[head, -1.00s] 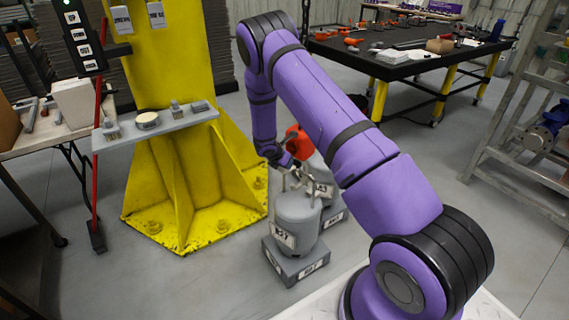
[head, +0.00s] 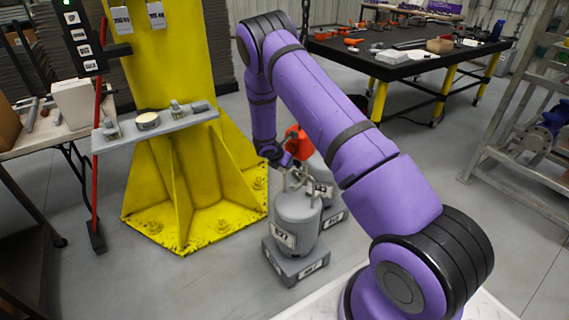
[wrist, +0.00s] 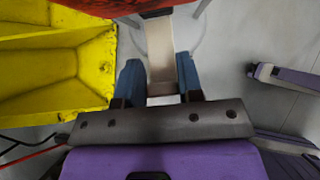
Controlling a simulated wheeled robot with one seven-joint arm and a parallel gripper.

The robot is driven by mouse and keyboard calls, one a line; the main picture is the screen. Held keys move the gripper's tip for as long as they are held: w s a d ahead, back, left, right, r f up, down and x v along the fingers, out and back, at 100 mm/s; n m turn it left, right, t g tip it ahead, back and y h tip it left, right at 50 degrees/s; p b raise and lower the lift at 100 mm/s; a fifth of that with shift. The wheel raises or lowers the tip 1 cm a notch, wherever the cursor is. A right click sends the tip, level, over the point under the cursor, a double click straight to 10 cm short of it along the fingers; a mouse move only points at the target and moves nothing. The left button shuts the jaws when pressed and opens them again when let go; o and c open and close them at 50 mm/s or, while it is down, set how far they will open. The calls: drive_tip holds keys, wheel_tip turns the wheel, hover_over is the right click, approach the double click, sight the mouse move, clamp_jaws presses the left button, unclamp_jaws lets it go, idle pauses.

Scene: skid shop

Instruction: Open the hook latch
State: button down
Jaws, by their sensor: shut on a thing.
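The red hook (head: 297,138) hangs low beside the yellow column, partly behind my arm in the head view. In the wrist view its red body (wrist: 85,8) crosses the top edge. A flat metal latch strip (wrist: 160,42) runs down from it between the blue fingers of my gripper (wrist: 159,68). My gripper is shut on this strip, with the right finger close against it. In the head view my gripper (head: 287,158) is small and partly hidden at the hook, and the latch cannot be made out there.
Grey weights (head: 296,222) stand on the floor just below the hook. The yellow column base (head: 190,200) with its gussets is close on the left. A grey shelf (head: 160,127) juts from the column. A black worktable (head: 400,65) stands behind. Open floor lies at the front left.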

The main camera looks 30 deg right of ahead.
drive_tip(key=shift+w+d+r, duration=0.1)
drive_tip(key=shift+d, duration=0.15)
drive_tip(key=c, duration=0.8)
unclamp_jaws()
drive_tip(key=shift+o, duration=0.2)
drive_tip(key=shift+a, duration=0.1)
drive_tip(key=shift+a+r, duration=0.25)
drive_tip(key=shift+a, duration=0.05)
drive_tip(key=v, duration=0.9)
drive_tip(key=shift+s+a+r, duration=0.15)
drive_tip(key=shift+s+r, duration=0.05)
drive_tip(key=shift+r, duration=0.15)
